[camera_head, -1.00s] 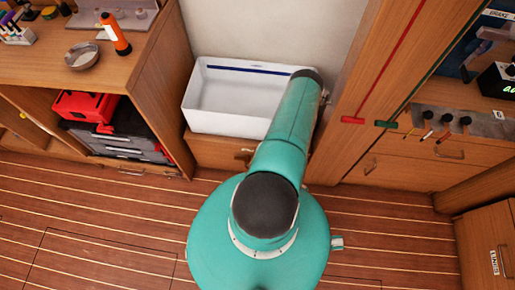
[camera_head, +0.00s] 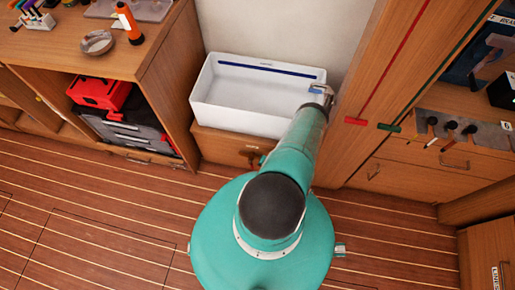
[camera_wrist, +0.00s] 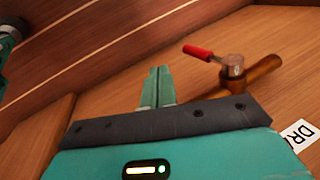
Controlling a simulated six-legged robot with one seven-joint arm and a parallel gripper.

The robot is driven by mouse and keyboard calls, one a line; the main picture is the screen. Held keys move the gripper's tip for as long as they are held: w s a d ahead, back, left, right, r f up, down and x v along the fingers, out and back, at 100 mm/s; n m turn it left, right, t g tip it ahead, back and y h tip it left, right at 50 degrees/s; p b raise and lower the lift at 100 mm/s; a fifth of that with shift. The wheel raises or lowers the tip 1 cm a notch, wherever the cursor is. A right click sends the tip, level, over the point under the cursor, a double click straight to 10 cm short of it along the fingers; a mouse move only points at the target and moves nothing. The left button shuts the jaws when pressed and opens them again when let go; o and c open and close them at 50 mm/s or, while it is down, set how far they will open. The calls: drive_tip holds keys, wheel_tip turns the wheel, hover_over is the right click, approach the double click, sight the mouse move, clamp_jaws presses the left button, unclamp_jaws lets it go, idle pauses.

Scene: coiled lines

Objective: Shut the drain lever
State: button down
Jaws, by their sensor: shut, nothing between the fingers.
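The drain lever has a red handle (camera_wrist: 197,51) on a grey metal hub, fitted to a brass pipe (camera_wrist: 262,72) on a wooden panel. In the wrist view the handle points to the upper left, out from the pipe. In the head view the valve shows small and dark (camera_head: 250,154) on the wooden front below the white basin (camera_head: 240,112). My gripper (camera_wrist: 158,72) is shut and empty, its fingertips together. In the wrist view it is left of and below the red handle, apart from it. In the head view my arm hides the gripper.
A label reading "DR" (camera_wrist: 299,134), partly cut off, sits right of the valve. A shelf unit (camera_head: 165,80) with a red toolbox (camera_head: 100,92) stands left of the basin, and a wooden post right of it. The plank floor (camera_head: 90,215) is clear.

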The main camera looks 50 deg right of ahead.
drive_tip(key=w, duration=0.1)
drive_tip(key=w+f, duration=0.1)
drive_tip(key=w, duration=0.1)
drive_tip(key=w+f, duration=0.1)
drive_tip(key=shift+w+a, duration=0.15)
drive_tip(key=shift+a, duration=0.25)
drive_tip(key=shift+a+f, duration=0.1)
idle(0.3)
